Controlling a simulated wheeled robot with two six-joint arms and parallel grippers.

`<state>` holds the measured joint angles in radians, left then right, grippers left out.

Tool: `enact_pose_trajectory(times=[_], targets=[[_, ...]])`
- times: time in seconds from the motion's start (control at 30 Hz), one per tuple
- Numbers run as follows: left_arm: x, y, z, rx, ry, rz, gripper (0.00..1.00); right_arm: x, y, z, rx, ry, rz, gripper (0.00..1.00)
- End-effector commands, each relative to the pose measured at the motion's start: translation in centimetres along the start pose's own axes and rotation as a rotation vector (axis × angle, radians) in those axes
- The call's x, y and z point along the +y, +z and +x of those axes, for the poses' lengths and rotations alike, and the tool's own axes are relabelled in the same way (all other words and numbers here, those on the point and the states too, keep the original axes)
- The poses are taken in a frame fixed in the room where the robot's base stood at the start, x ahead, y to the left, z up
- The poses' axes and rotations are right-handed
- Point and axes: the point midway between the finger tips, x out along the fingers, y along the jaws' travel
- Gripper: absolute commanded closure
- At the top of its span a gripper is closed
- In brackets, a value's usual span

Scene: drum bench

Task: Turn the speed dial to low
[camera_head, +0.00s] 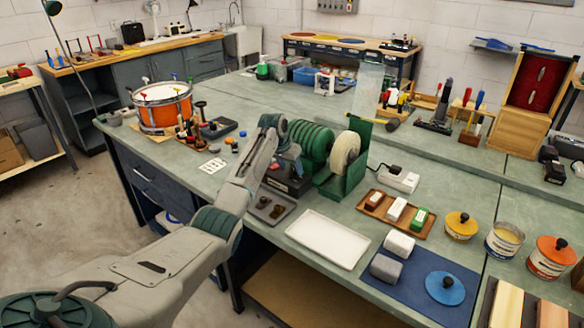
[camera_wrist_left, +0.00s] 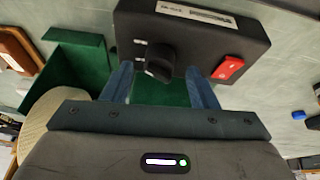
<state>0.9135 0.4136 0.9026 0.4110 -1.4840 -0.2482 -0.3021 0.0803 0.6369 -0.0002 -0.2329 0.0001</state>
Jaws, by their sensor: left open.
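The speed dial is a black knob (camera_wrist_left: 158,62) on the face of a dark control box (camera_wrist_left: 195,32), with small white marks to its left in the left wrist view. I cannot read the setting. My left gripper (camera_wrist_left: 158,72) is open, one blue-grey finger on each side of the dial, with gaps on both sides. In the head view the control box (camera_head: 288,184) sits at the foot of a green grinder (camera_head: 312,142), and my left gripper (camera_head: 286,160) is over it, hiding the dial. My right gripper is not in view.
A red switch (camera_wrist_left: 229,68) is right of the dial on the same box. The grinder's pale wheel (camera_head: 345,150) stands close by. A white tray (camera_head: 327,238), a wooden tray (camera_head: 397,214) and a grey tray (camera_head: 270,211) lie in front on the bench.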

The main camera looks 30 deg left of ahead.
Motion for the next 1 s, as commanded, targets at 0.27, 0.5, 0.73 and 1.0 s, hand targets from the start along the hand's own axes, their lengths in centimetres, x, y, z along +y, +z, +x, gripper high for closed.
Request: enact_pose_trajectory(times=[0.27,0.5,0.73,1.0], targets=[[0.1,-0.1,1.7,0.002,0.000,0.001,0.47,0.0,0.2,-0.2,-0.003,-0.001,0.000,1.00],[0.0,0.0,1.8,0.001,0.000,0.001,0.49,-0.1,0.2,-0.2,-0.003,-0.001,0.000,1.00],[0.0,0.0,1.8,0.001,0.000,0.001,0.90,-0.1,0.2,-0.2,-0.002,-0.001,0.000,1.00],[0.1,-0.1,1.6,0.002,-0.009,-0.021,0.90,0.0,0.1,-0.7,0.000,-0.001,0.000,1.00]])
